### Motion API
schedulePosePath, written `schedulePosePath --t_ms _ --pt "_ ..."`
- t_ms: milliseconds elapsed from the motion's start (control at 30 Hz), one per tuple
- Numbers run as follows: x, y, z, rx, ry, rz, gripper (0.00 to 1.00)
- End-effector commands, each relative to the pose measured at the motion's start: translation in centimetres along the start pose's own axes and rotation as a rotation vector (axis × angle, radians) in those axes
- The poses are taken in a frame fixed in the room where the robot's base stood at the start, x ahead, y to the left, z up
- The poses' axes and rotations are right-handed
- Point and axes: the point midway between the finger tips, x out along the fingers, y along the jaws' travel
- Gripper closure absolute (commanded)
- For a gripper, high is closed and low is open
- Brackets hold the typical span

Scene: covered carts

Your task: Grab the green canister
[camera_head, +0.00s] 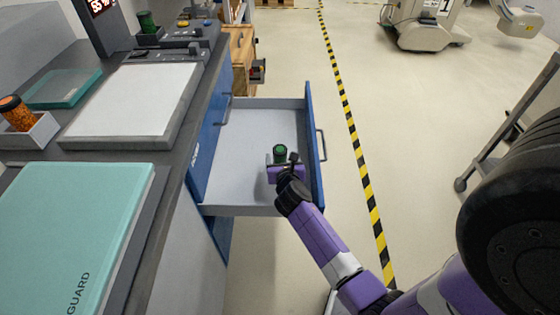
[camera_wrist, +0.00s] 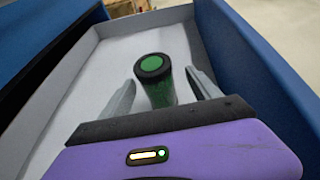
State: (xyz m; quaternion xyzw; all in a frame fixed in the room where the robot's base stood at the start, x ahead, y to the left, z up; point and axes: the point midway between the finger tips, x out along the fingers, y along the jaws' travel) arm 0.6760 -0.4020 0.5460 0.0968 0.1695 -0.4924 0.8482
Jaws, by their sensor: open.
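The green canister (camera_wrist: 160,92) has a dark lid with a green centre. It stands in the open drawer, slightly tilted in the wrist view. In the head view the green canister (camera_head: 280,152) shows just beyond my gripper (camera_head: 279,162). In the wrist view my gripper (camera_wrist: 160,97) is open, with one finger on each side of the canister. Gaps show between the canister and both fingers. The canister's lower end is partly hidden behind the gripper body.
The drawer (camera_head: 232,160) is pulled out, with a blue front (camera_head: 316,150) at right. A counter at left bears a white plate (camera_head: 135,98), a teal GUARD case (camera_head: 75,230) and an orange-filled jar (camera_head: 17,114). Another green container (camera_head: 147,21) stands at the back.

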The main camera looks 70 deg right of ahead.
Motion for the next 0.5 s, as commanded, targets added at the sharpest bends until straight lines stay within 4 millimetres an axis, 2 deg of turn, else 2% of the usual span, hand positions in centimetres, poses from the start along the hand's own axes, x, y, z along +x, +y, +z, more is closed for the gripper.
schedulePosePath --t_ms 300,500 --pt "4.2 0.4 -0.1 0.004 -0.001 0.001 0.28" --pt "5.3 0.4 0.1 0.002 0.000 0.002 0.28"
